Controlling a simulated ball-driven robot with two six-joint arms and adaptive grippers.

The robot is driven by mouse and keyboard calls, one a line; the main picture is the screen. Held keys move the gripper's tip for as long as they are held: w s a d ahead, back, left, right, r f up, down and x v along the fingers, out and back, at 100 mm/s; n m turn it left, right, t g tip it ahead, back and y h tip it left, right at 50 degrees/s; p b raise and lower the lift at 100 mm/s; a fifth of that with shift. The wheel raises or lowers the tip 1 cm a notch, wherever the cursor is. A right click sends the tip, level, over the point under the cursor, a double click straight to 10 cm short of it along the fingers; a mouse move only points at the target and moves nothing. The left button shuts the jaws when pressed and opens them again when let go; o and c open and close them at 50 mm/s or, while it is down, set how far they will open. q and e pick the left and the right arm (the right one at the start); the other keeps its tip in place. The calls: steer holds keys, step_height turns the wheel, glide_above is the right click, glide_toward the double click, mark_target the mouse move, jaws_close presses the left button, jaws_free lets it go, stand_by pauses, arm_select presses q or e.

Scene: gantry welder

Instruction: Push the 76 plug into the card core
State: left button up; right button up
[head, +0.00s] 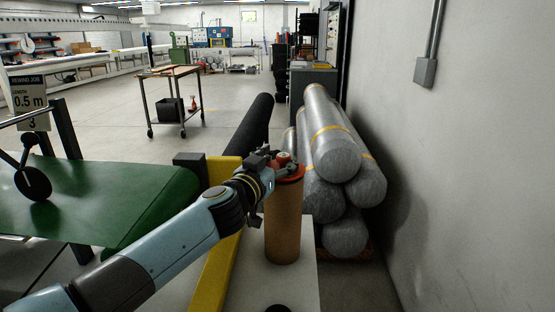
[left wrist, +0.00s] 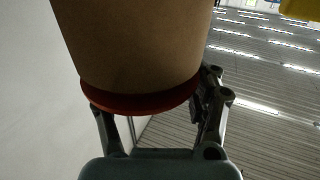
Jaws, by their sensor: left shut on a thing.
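The brown card core (head: 283,222) stands upright on a pale bench top. An orange-red plug (head: 291,171) sits at its top end, its flange against the core's rim; no number can be read on it. My left gripper (head: 284,163) is at the plug, shut on it. In the left wrist view the core (left wrist: 135,45) fills the upper middle and the plug's red flange (left wrist: 140,102) rings its end, between the fingers of my left gripper (left wrist: 158,118). How deep the plug sits inside the core is hidden. My right gripper is not in view.
Wrapped grey rolls (head: 332,150) are stacked right of the core, near the wall. A yellow rail (head: 215,265) and a green belt table (head: 100,195) lie to the left. A long black roll (head: 252,125) lies behind. The pale bench top (head: 295,287) is mostly clear in front.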

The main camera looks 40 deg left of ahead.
arm_select(q)
steer(key=shift+f+b, duration=0.3)
steer(key=shift+f, duration=0.15)
steer(key=o, duration=1.9)
steer(key=shift+c, duration=0.2)
steer(key=s+d, duration=0.2)
steer(key=s, duration=1)
